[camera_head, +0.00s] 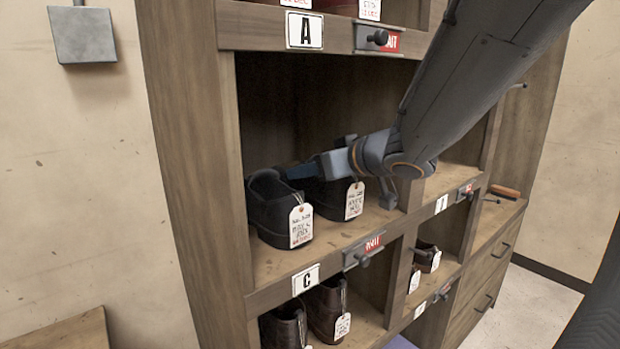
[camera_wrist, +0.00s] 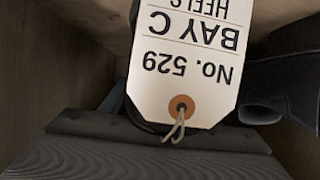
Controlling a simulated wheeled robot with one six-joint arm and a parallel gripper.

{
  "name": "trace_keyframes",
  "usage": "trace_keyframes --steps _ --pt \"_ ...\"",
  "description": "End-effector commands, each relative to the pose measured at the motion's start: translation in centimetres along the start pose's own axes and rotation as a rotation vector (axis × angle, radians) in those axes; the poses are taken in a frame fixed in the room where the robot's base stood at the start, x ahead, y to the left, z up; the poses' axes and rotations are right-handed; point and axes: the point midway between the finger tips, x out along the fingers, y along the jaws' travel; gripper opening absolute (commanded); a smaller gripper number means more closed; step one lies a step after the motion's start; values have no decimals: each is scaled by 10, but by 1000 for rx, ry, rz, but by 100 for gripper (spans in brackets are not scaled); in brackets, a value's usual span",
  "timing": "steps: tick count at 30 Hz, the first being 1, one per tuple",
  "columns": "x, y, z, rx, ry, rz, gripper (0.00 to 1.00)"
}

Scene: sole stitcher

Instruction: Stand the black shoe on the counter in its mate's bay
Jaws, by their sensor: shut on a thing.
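A black shoe (camera_head: 272,218) with a white tag stands upright at the left of the bay above the C plate (camera_head: 306,280). Its base appears to be on the bay floor. A second dark shoe (camera_head: 328,201) with a tag stands close on its right, partly behind my gripper. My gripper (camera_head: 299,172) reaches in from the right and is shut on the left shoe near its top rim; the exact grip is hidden. In the wrist view a tag (camera_wrist: 190,60) reads No. 529, Bay C, heels, and hangs before a dark form. Part of a dark shoe (camera_wrist: 287,85) shows at right.
Brown shoes (camera_head: 325,308) stand in the bay below. The bay's left post (camera_head: 192,150) is close to the left shoe. A small bay at right holds small dark shoes (camera_head: 427,257). An orange-handled tool (camera_head: 505,191) lies on the right-hand counter (camera_head: 497,222).

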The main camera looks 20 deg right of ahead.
Motion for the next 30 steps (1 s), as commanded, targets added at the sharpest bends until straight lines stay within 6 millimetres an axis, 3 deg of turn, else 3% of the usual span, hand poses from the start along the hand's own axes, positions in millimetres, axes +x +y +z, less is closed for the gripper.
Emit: trace_keyframes --steps 9,10,13,23,30 --pt "0 -1 0 -1 1 -1 18" --pt "0 -1 0 0 0 -1 59" --pt "0 -1 0 -1 0 -2 74" --pt "0 -1 -1 -1 0 -2 74" --pt "-13 2 -7 1 -1 -1 74"
